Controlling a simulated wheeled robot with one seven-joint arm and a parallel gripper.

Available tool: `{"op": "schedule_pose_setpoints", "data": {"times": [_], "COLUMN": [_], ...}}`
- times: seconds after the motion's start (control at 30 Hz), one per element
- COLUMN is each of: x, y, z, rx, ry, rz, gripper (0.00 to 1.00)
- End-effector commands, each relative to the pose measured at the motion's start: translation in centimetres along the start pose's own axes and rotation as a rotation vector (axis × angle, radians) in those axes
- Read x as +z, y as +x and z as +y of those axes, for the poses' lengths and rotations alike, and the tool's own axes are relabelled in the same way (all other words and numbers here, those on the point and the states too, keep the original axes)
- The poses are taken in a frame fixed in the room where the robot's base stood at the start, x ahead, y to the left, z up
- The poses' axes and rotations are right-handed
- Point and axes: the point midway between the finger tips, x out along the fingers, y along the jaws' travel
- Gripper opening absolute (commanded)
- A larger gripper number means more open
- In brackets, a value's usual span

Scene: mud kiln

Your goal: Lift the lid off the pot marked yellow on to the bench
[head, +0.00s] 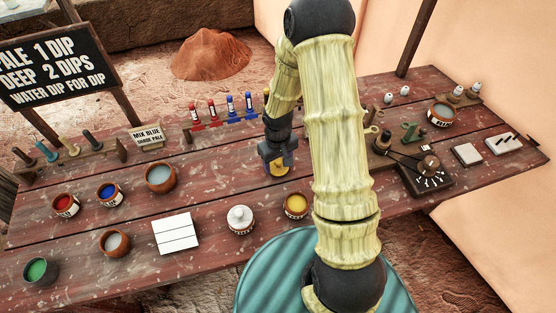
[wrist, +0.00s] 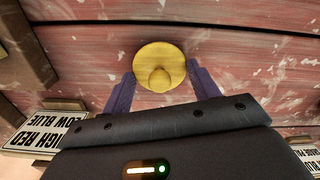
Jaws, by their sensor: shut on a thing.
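A round yellow lid with a knob (wrist: 160,65) is between the two fingers of my gripper (wrist: 160,72), which is shut on it. In the head view the lid (head: 279,169) shows under my gripper (head: 277,160), over the bench behind the pots. I cannot tell whether it touches the boards. A small brown pot with yellow contents (head: 296,205) stands uncovered on the bench, nearer than the lid and a little to the right. Its label is too small to read. The bench (head: 205,190) is dark red planks.
A pot with a white lid (head: 240,219) stands left of the yellow pot. White tiles (head: 175,233), a red pot (head: 66,205) and a blue pot (head: 109,194) are further left. A rack of red and blue tubes (head: 222,110) stands behind. Bare planks surround the lid.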

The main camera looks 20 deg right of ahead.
Motion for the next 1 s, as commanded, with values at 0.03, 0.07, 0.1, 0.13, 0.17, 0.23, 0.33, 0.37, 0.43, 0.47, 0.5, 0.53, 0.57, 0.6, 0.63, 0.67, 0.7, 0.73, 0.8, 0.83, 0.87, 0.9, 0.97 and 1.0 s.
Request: {"op": "schedule_pose_setpoints", "data": {"times": [0.03, 0.07, 0.1, 0.13, 0.17, 0.23, 0.33, 0.37, 0.43, 0.47, 0.5, 0.53, 0.57, 0.6, 0.63, 0.67, 0.7, 0.73, 0.8, 0.83, 0.87, 0.9, 0.97, 1.0], "x": [0.0, 0.0, 0.0, 0.0, 0.0, 0.01, 0.01, 0.01, 0.02, 0.02, 0.02, 0.02, 0.02, 0.02, 0.02, 0.02, 0.02, 0.02, 0.02, 0.02, 0.02, 0.02, 0.02, 0.02], "y": [0.12, 0.15, 0.17, 0.17, 0.17, 0.15, 0.15, 0.15, 0.18, 0.2, 0.25, 0.3, 0.35, 0.41, 0.46, 0.5, 0.54, 0.56, 0.57, 0.56, 0.56, 0.55, 0.55, 0.55], "z": [0.0, 0.0, 0.0, 0.0, 0.0, 0.01, 0.01, 0.01, 0.01, 0.01, 0.01, 0.01, 0.01, 0.02, 0.02, 0.02, 0.03, 0.03, 0.03, 0.04, 0.04, 0.04, 0.03, 0.03], "rx": [0.0, 0.0, 0.0, 0.0, 0.0, 0.0, 0.0, 0.0, 0.0, 0.0, 0.0, 0.0, 0.0, 0.0, 0.0, 0.0, 0.0, 0.0, 0.0, 0.0, 0.0, 0.0, 0.0, 0.0], "ry": [0.0, 0.0, 0.0, 0.0, 0.0, 0.0, 0.0, 0.0, 0.001, 0.001, 0.001, 0.001, 0.001, 0.001, 0.001, 0.001, 0.001, 0.001, 0.001, 0.001, 0.001, 0.001, 0.001, 0.001], "rz": [0.0, 0.0, 0.0, 0.0, 0.0, 0.0, 0.0, 0.0, 0.0, 0.0, 0.0, 0.0, 0.0, -0.001, 0.0, -0.001, 0.0, 0.0, 0.0, 0.0, 0.0, 0.0, 0.0, 0.0], "gripper": [0.38, 0.38, 0.38, 0.38, 0.38, 0.38, 0.38, 0.38, 0.38, 0.38, 0.38, 0.38, 0.38, 0.38, 0.38, 0.38, 0.38, 0.38, 0.38, 0.38, 0.38, 0.38, 0.38, 0.64]}}
